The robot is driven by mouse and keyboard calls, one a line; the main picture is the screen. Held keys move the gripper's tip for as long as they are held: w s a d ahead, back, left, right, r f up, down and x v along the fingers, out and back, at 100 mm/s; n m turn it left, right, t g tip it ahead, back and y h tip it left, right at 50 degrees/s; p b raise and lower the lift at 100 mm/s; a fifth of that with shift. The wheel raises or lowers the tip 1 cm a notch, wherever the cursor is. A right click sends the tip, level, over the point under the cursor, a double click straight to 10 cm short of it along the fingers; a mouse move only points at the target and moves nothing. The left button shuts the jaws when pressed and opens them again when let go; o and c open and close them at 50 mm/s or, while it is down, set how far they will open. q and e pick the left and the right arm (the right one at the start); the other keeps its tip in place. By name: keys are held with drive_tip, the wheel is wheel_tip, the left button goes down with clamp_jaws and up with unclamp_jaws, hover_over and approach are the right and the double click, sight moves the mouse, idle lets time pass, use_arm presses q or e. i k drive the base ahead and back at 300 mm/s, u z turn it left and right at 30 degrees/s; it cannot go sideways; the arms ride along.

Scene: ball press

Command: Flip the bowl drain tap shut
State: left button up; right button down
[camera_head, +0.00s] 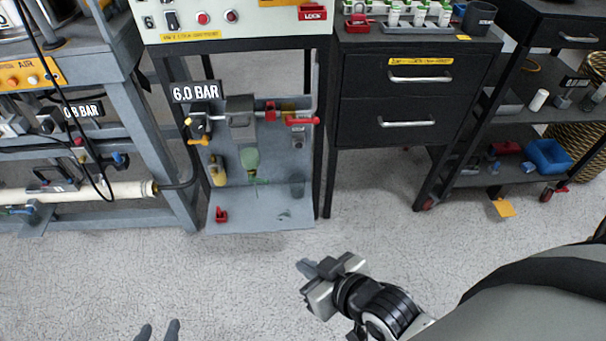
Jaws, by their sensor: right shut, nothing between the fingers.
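On the grey panel below the 6.0 BAR sign, a grey filter unit (241,115) carries a greenish clear bowl (250,160). A small green piece (257,181) sits at the bowl's lower end and looks like the drain tap. It is too small to tell how its lever is turned. My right gripper (308,280) is over the floor in front of the panel stand, well apart from the bowl. It is shut and empty. My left gripper (158,331) shows only its two fingertips at the bottom edge. They are spaced apart, and nothing is seen between them.
A red-handled valve (300,121) is right of the filter, and a yellow bottle (217,170) is left of the bowl. A red padlock-like piece (221,214) lies on the lower shelf. A black drawer cabinet (400,95) stands to the right. The floor (240,270) before the stand is clear.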

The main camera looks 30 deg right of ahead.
sight(252, 179)
drive_tip(key=z, duration=0.2)
drive_tip(key=i, duration=1)
